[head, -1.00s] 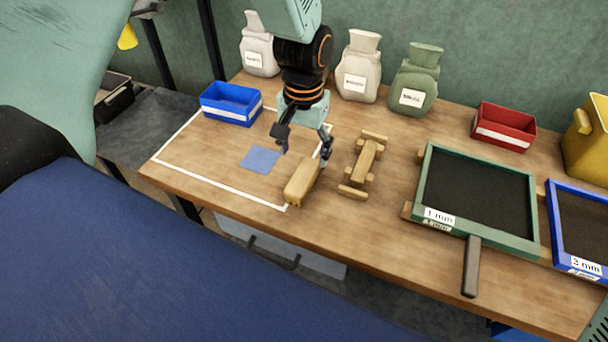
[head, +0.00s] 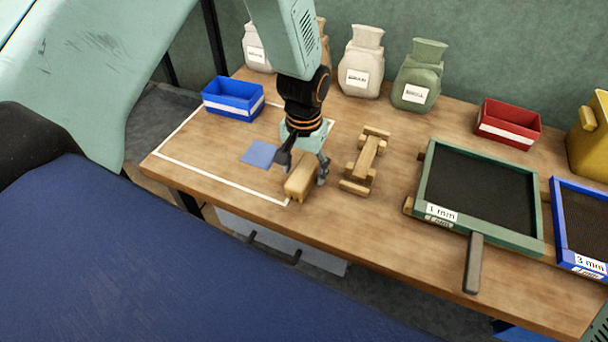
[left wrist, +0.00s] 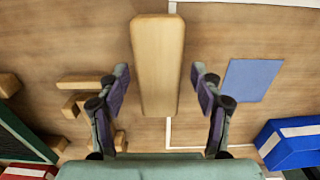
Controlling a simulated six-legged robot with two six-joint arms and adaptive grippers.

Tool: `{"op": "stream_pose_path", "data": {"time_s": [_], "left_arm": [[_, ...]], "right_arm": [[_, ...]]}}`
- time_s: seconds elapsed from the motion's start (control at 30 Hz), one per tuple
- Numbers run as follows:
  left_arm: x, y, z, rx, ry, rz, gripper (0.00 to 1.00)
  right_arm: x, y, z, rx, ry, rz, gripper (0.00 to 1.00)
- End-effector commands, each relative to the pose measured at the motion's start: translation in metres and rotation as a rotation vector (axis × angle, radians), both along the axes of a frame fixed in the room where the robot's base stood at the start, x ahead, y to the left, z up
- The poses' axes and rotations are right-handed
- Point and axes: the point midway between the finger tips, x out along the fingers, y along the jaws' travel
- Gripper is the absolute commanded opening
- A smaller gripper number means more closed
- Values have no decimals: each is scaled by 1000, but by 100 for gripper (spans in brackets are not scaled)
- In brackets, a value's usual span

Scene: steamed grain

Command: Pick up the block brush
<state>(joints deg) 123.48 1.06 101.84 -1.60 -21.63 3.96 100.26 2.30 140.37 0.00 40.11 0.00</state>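The block brush (head: 300,181) is a light wooden block on the table, near the front right corner of the white outline. It also shows in the left wrist view (left wrist: 157,65), lying lengthwise between my finger tips. My left gripper (head: 303,172) is open and reaches down over the brush, one finger on each side. In the left wrist view my left gripper (left wrist: 159,88) shows gaps between both fingers and the wood. The brush's underside is hidden. My right gripper is not in view.
A wooden stand (head: 364,162) is close to the right of the brush. A blue cloth square (head: 259,153) and a blue bin (head: 232,103) are to the left. A green-framed sieve (head: 541,235) is further right. Sacks (head: 416,82) stand at the back.

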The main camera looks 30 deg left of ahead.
Motion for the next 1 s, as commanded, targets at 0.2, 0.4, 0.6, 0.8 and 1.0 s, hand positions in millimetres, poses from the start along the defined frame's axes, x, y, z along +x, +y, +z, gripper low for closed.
{"op": "stream_pose_path", "data": {"time_s": [0.2,0.4,0.6,0.8,1.0], "left_arm": [[0,0,0,0,0,0,44],[0,0,0,0,0,0,27],[0,0,0,0,0,0,10],[-1,0,0,0,1,0,3],[1,0,17,0,-4,0,3]], "right_arm": [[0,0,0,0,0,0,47],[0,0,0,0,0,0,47],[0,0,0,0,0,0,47],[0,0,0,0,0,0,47],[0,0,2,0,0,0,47]]}}
